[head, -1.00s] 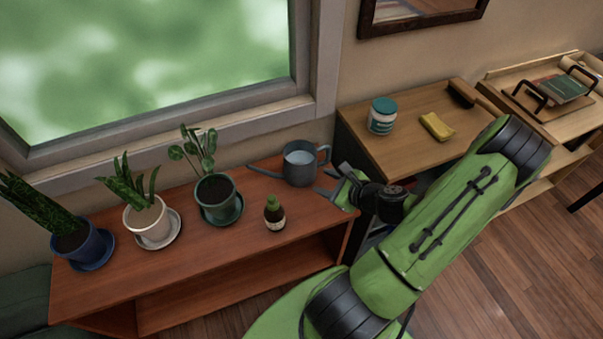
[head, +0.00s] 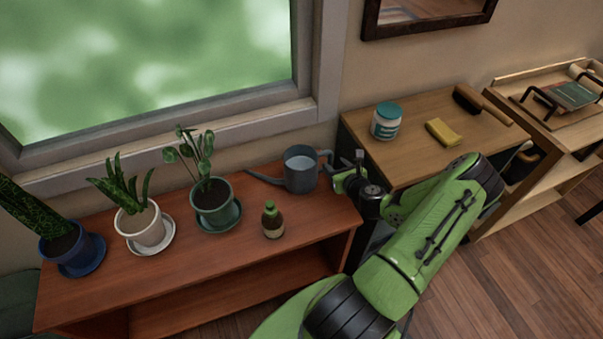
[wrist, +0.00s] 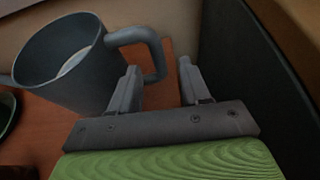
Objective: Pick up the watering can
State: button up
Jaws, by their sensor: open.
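The grey watering can (head: 300,176) stands upright at the back right of the reddish wooden shelf (head: 290,225), its spout pointing left and its handle to the right. Its inside looks pale. My gripper (head: 347,165) is just right of the handle and open. In the wrist view the can (wrist: 62,78) is at the upper left, and the outer bend of its handle shows in the gap between the fingertips of my gripper (wrist: 160,68). The left finger hides part of the handle's lower end. I cannot tell whether the fingers touch it.
Potted plants, the nearest in a green pot (head: 214,207), fill the left. A desk (head: 415,155) with a jar (head: 386,122) and yellow sponge (head: 443,132) is to the right. The wall is close behind.

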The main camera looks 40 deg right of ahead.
jog(key=shift+x, duration=1.15)
grip_shut()
dwell(0.4)
jog(key=shift+r, duration=0.15)
